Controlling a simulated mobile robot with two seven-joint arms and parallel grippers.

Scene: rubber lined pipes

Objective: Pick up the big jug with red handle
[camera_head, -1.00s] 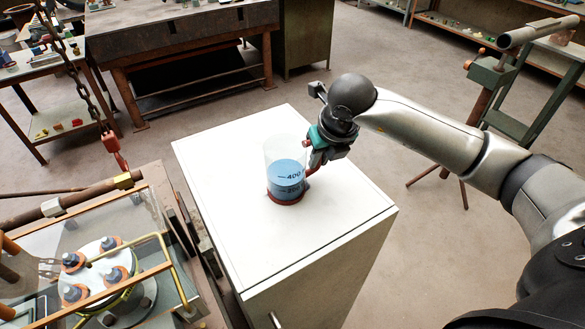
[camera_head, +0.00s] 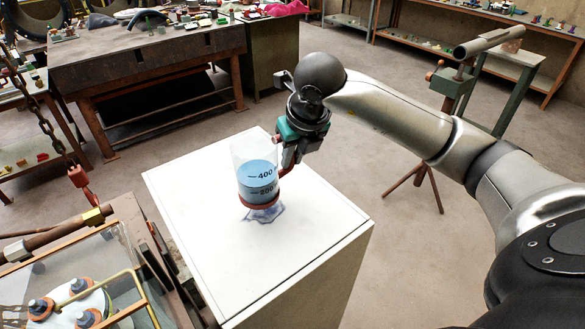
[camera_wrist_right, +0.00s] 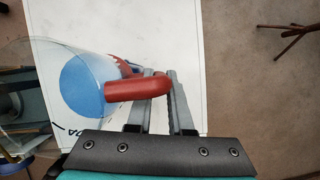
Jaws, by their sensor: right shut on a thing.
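The big jug (camera_head: 258,178) is clear, with blue liquid, 200 and 400 marks, a red base ring and a red handle. In the head view it stands upright just above the white cabinet top (camera_head: 310,222), with a bluish patch beneath it. My right gripper (camera_head: 285,168) is at the jug's right side, shut on the handle. In the right wrist view the red handle (camera_wrist_right: 138,88) runs between the fingers of the gripper (camera_wrist_right: 160,88), and the jug body (camera_wrist_right: 82,82) lies to the left. My left gripper is not in view.
The rest of the cabinet top is clear. A hanging chain with a red hook (camera_head: 78,176) and a glass-covered pipe rig (camera_head: 75,290) are at the left. A workbench (camera_head: 140,60) stands behind, and a green stand (camera_head: 455,85) is at the right.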

